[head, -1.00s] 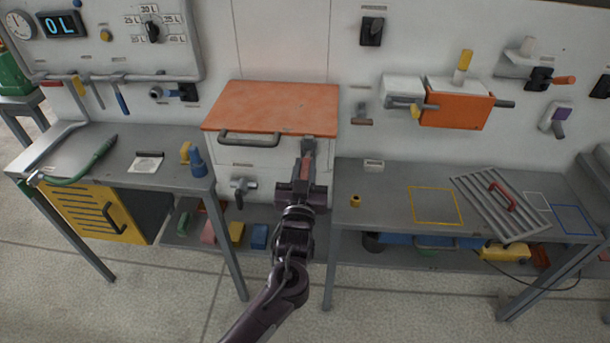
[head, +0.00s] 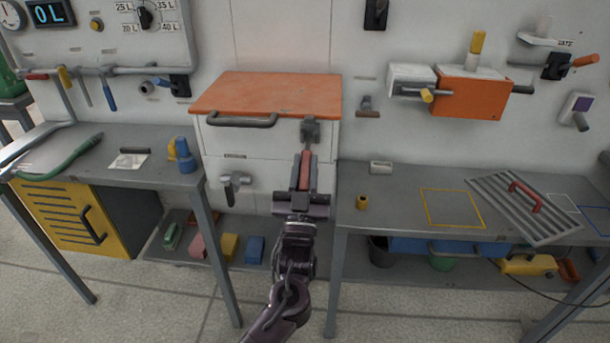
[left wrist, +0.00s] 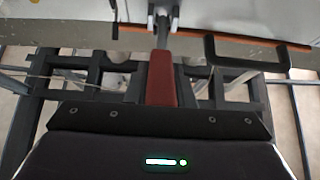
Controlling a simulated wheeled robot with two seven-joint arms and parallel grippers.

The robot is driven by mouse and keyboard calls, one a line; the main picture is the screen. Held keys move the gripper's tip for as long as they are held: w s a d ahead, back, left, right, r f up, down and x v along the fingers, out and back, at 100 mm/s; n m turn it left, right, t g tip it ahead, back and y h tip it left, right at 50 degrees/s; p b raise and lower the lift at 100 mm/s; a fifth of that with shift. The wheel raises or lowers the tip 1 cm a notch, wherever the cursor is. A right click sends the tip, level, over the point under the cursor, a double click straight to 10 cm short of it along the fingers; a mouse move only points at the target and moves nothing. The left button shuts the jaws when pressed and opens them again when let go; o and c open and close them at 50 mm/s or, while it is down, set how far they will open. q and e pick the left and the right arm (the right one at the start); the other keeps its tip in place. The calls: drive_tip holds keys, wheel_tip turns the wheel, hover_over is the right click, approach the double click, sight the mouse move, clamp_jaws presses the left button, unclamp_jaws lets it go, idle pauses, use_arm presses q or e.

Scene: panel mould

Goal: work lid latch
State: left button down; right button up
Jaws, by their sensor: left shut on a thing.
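The box with the orange lid (head: 265,93) stands against the wall, and its lid lies flat and closed. The lid latch (head: 310,130) is at the front right, just under the lid edge. Its grey lever hangs down and ends in a red grip (head: 304,168). My left gripper (head: 303,184) is shut around this red grip from below. In the left wrist view the red grip (left wrist: 162,80) sits between the fingers, with the grey lever (left wrist: 163,36) running up to the latch. The fingers hide part of the grip. My right gripper is not in view.
A dark bar handle (head: 240,120) sticks out at the lid's front left. A grey tap (head: 233,184) is on the box front below. Benches stand left (head: 100,160) and right (head: 395,195) of the box. Open floor lies in front.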

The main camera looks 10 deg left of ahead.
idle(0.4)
use_arm(q)
drive_tip(key=c, duration=1.2)
unclamp_jaws()
drive_tip(key=shift+c, duration=0.2)
